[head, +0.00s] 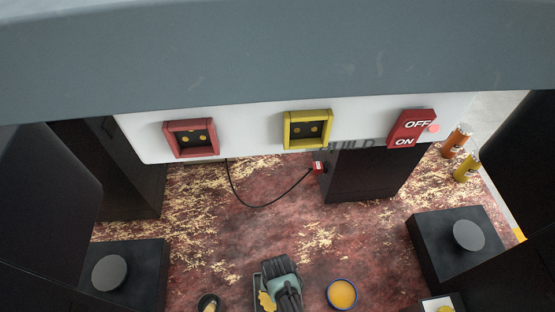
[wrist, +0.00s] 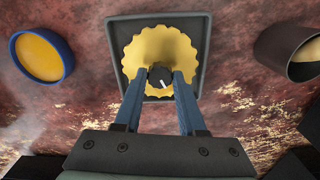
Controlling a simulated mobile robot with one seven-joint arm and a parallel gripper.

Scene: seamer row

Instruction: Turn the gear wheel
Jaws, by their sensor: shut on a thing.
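The gear wheel (wrist: 185,48) is yellow and toothed. It sits on a dark square plate (wrist: 202,25) in the wrist view. A dark round knob (wrist: 160,78) with a white mark stands at its centre. My gripper (wrist: 159,80) is shut on this knob, one blue-grey finger on each side. In the head view my gripper (head: 282,290) is at the bottom middle, over the plate. There it hides most of the gear wheel (head: 266,301), and only a yellow part shows at its left.
A blue-rimmed dish (head: 342,293) of yellow stuff stands right of my gripper. A dark cup (head: 208,303) stands left. Black blocks with grey discs (head: 110,272) flank the area. Above are red (head: 191,139) and yellow (head: 308,129) sockets, an OFF/ON switch (head: 411,128), and a hanging cable (head: 262,206).

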